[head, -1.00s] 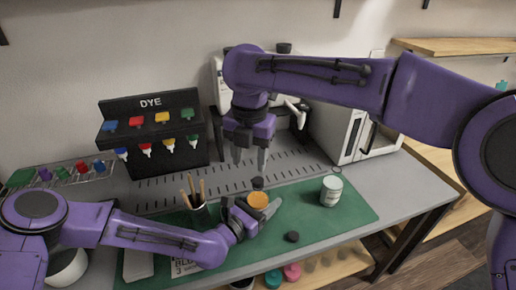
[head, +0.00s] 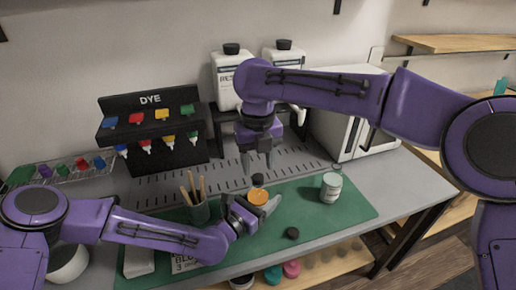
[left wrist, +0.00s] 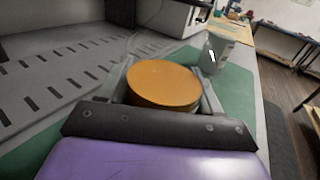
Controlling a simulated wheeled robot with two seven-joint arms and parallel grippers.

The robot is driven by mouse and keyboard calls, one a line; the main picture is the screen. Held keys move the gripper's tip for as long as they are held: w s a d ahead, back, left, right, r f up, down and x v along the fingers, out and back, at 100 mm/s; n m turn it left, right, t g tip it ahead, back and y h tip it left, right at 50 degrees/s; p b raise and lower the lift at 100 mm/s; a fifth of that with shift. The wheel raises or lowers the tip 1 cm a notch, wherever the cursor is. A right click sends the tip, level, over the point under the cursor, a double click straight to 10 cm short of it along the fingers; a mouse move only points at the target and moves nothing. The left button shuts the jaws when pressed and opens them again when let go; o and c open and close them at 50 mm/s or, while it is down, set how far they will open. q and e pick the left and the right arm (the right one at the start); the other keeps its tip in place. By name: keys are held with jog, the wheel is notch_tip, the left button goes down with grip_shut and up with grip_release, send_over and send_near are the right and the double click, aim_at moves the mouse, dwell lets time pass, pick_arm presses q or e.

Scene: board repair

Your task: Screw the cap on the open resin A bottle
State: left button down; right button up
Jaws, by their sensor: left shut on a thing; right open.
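My left gripper (head: 254,208) is shut on an orange-topped round container (head: 258,197) over the green mat. In the left wrist view its flat orange top (left wrist: 164,83) shows between the fingers, and its lower part is hidden. A small dark piece (head: 257,180) shows right above it in the head view; I cannot tell whether they touch. My right gripper (head: 257,162) points down above them, open and empty. A black cap-like disc (head: 291,233) lies on the mat. Two white bottles stand at the back, the left one (head: 226,80) with partly hidden lettering; both have black caps.
A pale labelled jar (head: 331,188) stands on the right of the green mat (head: 340,218). A pencil cup (head: 198,212) stands beside my left gripper. The black dye rack (head: 150,135) and a white appliance (head: 345,130) are behind. The mat's right part is mostly clear.

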aim_at(258, 177)
jog(key=shift+f, duration=1.85)
